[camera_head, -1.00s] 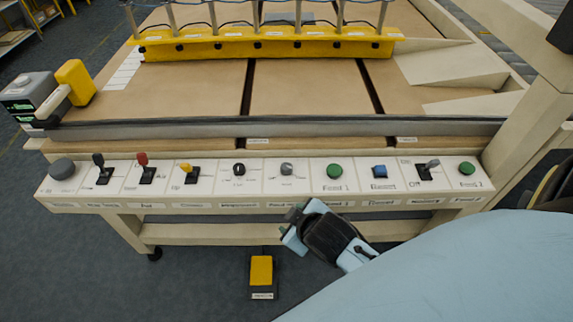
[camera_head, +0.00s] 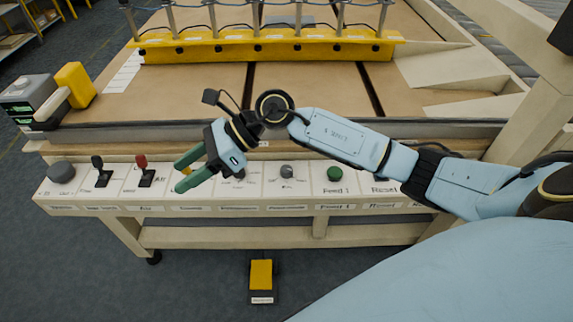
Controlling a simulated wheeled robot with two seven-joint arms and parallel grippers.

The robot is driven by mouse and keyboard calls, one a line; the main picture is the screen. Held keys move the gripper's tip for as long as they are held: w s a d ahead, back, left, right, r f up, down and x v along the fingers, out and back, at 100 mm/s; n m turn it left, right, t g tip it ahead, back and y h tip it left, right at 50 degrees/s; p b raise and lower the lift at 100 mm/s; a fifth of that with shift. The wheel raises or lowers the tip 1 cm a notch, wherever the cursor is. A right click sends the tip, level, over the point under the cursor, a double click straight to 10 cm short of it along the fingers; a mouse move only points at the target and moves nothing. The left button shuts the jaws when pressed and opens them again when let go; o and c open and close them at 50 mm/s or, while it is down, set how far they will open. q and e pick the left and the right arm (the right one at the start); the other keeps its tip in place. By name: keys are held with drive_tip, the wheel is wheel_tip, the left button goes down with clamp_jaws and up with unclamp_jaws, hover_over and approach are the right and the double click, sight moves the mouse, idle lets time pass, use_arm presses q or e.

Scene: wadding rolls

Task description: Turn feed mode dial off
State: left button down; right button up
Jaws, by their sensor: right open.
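The grey feed mode dial (camera_head: 287,172) sits on its white plate on the control panel, just left of the green Feed 1 button. Its exact setting is too small to read. My right arm reaches across from the right, above and behind the dial. My right gripper (camera_head: 186,169) is to the left of the dial, with its two green fingers spread and pointing left over the yellow-switch part of the panel. It is open and empty. My left gripper is not in view.
The panel (camera_head: 180,209) also holds a grey knob (camera_head: 61,172), a black lever (camera_head: 100,178), a red lever (camera_head: 144,177) and a green button (camera_head: 334,174). A yellow pedal (camera_head: 261,274) stands on the floor below.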

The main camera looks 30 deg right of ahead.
drive_tip(key=w+d+f+n+g+h, duration=0.1)
drive_tip(key=w+d+f+n+h, duration=0.2)
drive_tip(key=d+h, duration=0.45)
drive_tip(key=h, duration=0.6)
hover_over(287, 168)
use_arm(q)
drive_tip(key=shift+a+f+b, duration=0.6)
use_arm(e)
drive_tip(key=shift+n+g+y, duration=0.25)
drive_tip(key=shift+n+g, duration=0.05)
drive_tip(key=shift+g, duration=0.1)
wheel_tip(287, 168, down, 13)
drive_tip(key=shift+a, duration=0.1)
drive_tip(key=shift+c, duration=0.4)
drive_tip(key=c, duration=0.9)
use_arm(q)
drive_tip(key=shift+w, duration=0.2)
